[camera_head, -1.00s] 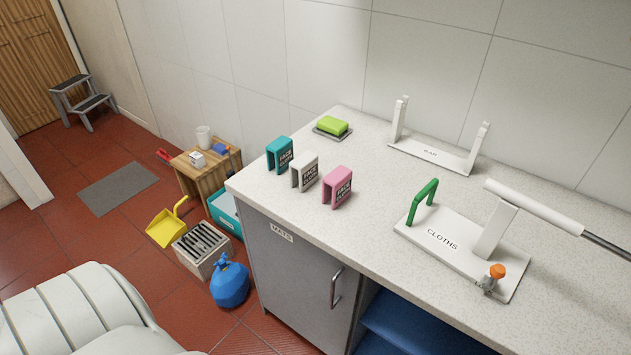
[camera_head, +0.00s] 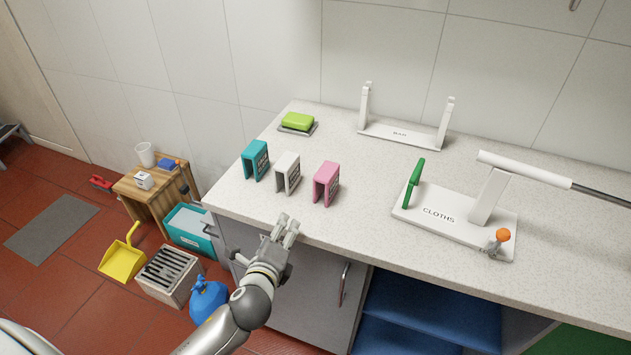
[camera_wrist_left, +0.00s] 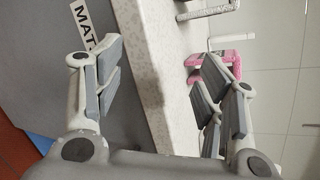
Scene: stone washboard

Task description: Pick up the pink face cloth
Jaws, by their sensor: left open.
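The pink face cloth (camera_head: 326,184) stands folded and upright on the counter (camera_head: 350,220), right of the white face cloth (camera_head: 287,177) and the teal face cloth (camera_head: 256,160). My left gripper (camera_head: 287,225) is open and empty at the counter's front edge, in front of and a little left of the pink cloth, apart from it. In the left wrist view the pink cloth (camera_wrist_left: 228,64) shows past the fingers (camera_wrist_left: 165,80), partly hidden by the right-hand finger. My right gripper is not in view.
A green sponge on a dish (camera_head: 298,123) lies at the back left. A white rack marked BAR (camera_head: 398,136) stands behind, and a CLOTHS stand (camera_head: 440,213) with a green hoop and white rail stands to the right. Counter between cloths and stand is clear.

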